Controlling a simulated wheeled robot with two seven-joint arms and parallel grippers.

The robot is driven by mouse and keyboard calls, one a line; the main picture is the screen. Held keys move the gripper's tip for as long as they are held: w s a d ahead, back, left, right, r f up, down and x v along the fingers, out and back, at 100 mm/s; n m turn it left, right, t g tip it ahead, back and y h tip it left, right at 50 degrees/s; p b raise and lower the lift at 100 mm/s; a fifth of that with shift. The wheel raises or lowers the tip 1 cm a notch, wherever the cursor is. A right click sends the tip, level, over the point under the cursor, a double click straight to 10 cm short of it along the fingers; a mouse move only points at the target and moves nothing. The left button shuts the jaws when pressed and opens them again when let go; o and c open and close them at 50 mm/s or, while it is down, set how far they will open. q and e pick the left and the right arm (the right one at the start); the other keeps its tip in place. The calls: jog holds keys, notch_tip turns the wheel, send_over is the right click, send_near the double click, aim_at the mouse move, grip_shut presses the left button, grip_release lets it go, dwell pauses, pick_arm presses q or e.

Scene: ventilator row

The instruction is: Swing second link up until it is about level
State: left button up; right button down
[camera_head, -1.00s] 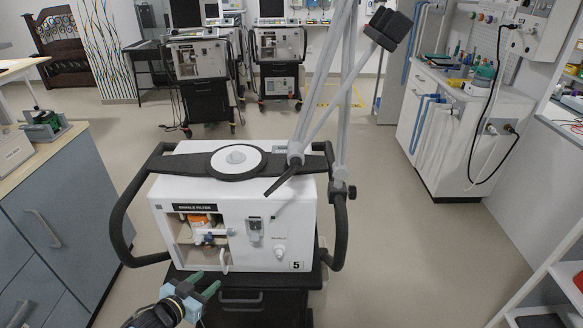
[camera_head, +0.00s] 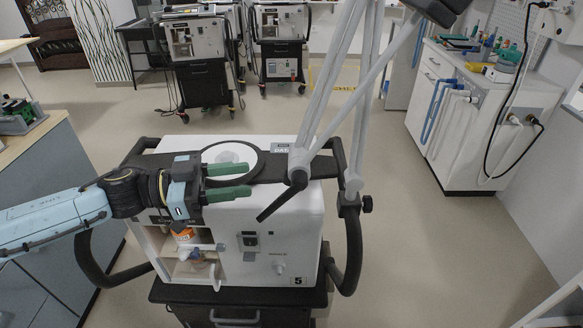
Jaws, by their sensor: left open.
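A pale grey jointed support arm (camera_head: 334,75) rises from a clamp with a black knob (camera_head: 367,204) at the right side of the ventilator (camera_head: 275,230). Its long bars run up out of the top of the picture. One lower end, with a black handle (camera_head: 282,202), hangs over the ventilator's top. A black block (camera_head: 438,9) is cut off at the top edge. Which bar is the second link is hard to tell. My left gripper (camera_head: 249,181) is open and empty, its green fingers pointing right over the ventilator's top front, left of the black handle. My right gripper is out of view.
A round disc (camera_head: 229,157) lies on the ventilator's top, behind my left gripper. Black side rails (camera_head: 354,255) flank the ventilator. A cabinet (camera_head: 50,200) stands at the left and a white counter (camera_head: 465,130) at the right. Other ventilators stand behind, with open floor between.

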aim_at(290, 173)
pick_arm(q)
jog(key=d, duration=0.3)
jog(key=w+d, duration=0.1)
jog(key=d, duration=0.2)
jog(key=w+d, duration=0.1)
jog(key=d, duration=0.2)
jog(key=shift+d, duration=0.55)
jog(key=shift+w, duration=0.1)
jog(key=c, duration=0.4)
grip_shut()
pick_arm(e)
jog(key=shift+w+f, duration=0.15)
